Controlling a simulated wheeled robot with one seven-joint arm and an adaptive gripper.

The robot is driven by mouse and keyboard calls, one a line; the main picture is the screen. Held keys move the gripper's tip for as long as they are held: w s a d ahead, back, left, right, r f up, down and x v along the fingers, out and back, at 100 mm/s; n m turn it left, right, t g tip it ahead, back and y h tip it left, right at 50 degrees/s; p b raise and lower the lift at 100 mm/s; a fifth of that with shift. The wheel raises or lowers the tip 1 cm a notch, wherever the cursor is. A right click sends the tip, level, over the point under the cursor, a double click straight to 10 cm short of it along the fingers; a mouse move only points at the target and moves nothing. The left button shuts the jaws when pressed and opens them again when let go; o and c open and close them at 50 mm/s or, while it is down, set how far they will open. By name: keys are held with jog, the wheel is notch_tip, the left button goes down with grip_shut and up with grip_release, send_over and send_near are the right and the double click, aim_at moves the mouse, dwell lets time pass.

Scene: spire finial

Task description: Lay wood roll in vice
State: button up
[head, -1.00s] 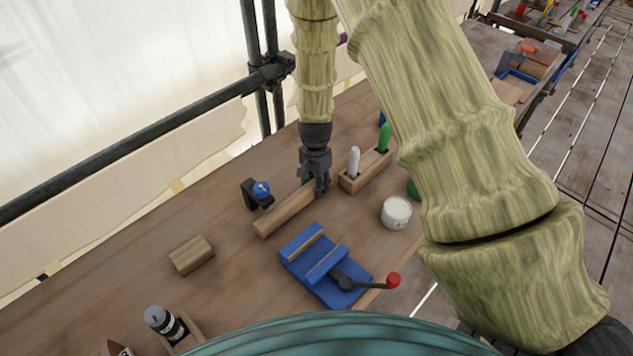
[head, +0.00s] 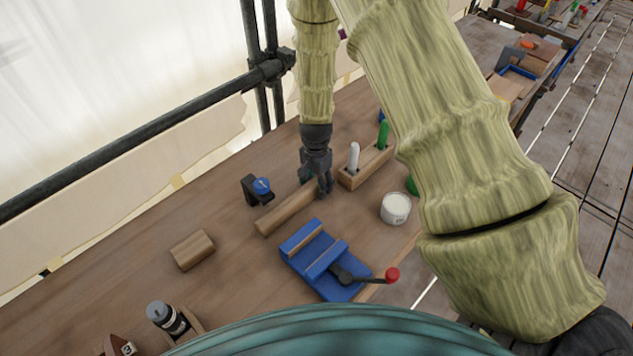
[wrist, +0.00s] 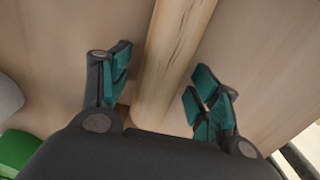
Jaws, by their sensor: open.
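The wood roll (head: 285,211) lies on the bench, a pale round bar running diagonally behind the vice. The blue vice (head: 325,262) stands in front of it, with wood-faced jaws apart and a red-knobbed handle. My gripper (head: 323,187) is over the far right end of the roll. In the wrist view my gripper (wrist: 158,92) is open, with its teal finger pads on either side of the roll (wrist: 172,55) and visible gaps between. In the head view the gripper hides the roll's far end.
A wooden holder (head: 352,181) with white and green markers stands close to the right of my gripper. A white tub (head: 395,208) is further right. A black clamp with a blue knob (head: 261,187) stands behind the roll. A wood block (head: 192,250) lies left.

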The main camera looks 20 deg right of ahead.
notch_tip(320, 180, up, 12)
jog(key=b, duration=0.4)
jog(key=shift+f, duration=0.25)
jog(key=shift+o, duration=0.5)
jog(key=shift+r, duration=0.35)
jog(key=f+p, duration=0.1)
jog(key=p, duration=0.3)
jog(key=shift+w+d+f, duration=0.1)
jog(key=shift+w+d, duration=0.05)
jog(key=shift+f+p, duration=0.95)
jog(key=shift+f, duration=2.1)
jog(key=shift+d+f+p, duration=0.2)
jog(key=shift+f+p, duration=0.45)
jog(key=shift+f, duration=0.1)
jog(key=shift+d+f+p, duration=0.15)
jog(key=shift+f+p, duration=0.5)
jog(key=shift+f, duration=0.1)
jog(key=shift+w+f+p, duration=0.1)
jog(key=shift+f+p, duration=0.25)
jog(key=shift+f, duration=0.8)
